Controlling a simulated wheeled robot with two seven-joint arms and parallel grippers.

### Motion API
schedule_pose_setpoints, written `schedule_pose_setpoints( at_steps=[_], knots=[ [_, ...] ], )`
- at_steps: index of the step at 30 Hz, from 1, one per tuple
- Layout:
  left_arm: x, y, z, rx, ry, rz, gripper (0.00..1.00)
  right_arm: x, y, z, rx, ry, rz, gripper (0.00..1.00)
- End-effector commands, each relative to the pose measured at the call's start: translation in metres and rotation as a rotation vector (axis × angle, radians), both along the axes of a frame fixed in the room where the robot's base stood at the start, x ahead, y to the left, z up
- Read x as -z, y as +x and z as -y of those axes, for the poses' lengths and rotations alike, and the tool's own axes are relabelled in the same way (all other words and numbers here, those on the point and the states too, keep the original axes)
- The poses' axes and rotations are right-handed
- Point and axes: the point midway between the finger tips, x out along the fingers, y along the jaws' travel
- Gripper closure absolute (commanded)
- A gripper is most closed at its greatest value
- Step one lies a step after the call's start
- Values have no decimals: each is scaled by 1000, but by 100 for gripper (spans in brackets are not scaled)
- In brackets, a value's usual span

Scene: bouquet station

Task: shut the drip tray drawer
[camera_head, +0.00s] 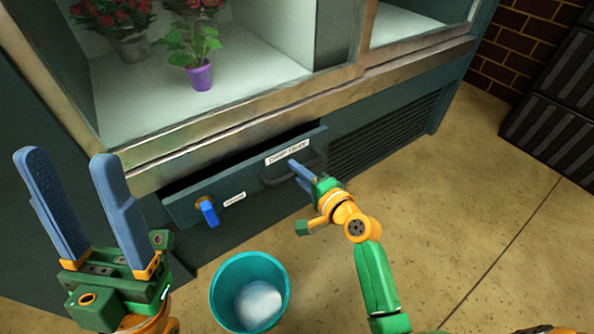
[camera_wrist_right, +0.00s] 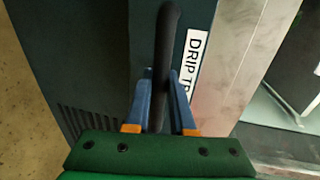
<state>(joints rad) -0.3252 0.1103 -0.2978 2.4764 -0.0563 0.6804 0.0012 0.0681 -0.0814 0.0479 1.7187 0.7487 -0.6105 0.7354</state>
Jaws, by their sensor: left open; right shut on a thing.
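The drip tray drawer (camera_head: 239,196) is a dark teal front with a white label, low in the flower cabinet. It stands pulled out, with a dark gap above its left part. Its dark bar handle (camera_head: 276,180) also shows in the right wrist view (camera_wrist_right: 167,40). My right gripper (camera_head: 296,168) is at the handle, its blue fingers shut on the bar, one on each side in the right wrist view (camera_wrist_right: 161,88). My left gripper (camera_head: 75,170) is open and empty at the left, fingers pointing up, apart from the drawer.
A blue tap lever (camera_head: 209,212) sits on the drawer front's left part. A teal bucket (camera_head: 223,283) with something pale inside stands on the floor below. A vent grille (camera_head: 385,137) lies right of the drawer. Potted flowers (camera_head: 199,76) stand in the cabinet.

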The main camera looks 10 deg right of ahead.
Motion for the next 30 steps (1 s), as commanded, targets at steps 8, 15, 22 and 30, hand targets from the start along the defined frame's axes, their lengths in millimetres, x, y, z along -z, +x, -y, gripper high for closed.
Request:
schedule_pose_setpoints(
  at_steps=[8,15,22,30],
  knots=[
    [4,-1,0,2,-3,9,43,2,32,-12,1,1,1,100],
    [1,-2,-1,4,-6,27,43,0,42,-16,2,-1,1,100],
    [1,-1,-1,4,-6,26,43,-2,42,-16,3,0,4,56],
    [1,-1,-1,4,-7,24,43,-1,41,-17,1,1,2,48]
  ],
)
